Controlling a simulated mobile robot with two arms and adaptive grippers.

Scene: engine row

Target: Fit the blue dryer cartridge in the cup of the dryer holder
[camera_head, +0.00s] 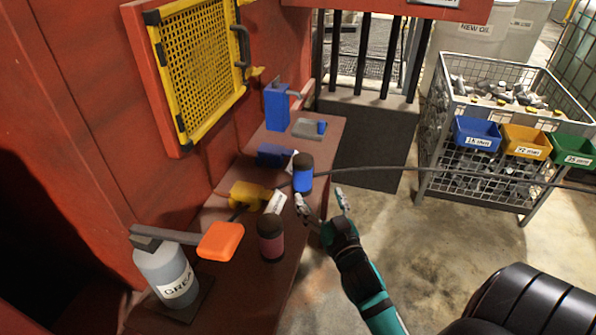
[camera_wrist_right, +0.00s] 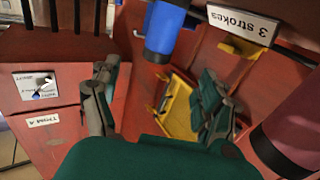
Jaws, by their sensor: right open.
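A blue cylinder with a dark top (camera_head: 303,176), which looks like the blue dryer cartridge, stands upright on the red ledge; it also shows in the right wrist view (camera_wrist_right: 164,28). A smaller blue piece (camera_head: 321,127) sits on a grey tray farther back. A blue wall-side unit (camera_head: 277,106) with a grey projecting part stands behind. I cannot tell for sure which part is the dryer holder's cup. My right gripper (camera_head: 322,196) is open and empty, just in front of the blue cylinder, apart from it. My left gripper is out of view.
A dark-red cylinder (camera_head: 271,238), a yellow block (camera_head: 249,195) and a dark blue block (camera_head: 274,155) crowd the ledge. A grease bottle (camera_head: 168,272) with an orange paddle (camera_head: 220,240) stands nearer. A dark cable crosses behind my gripper. Floor to the right is open before the wire cage (camera_head: 480,178).

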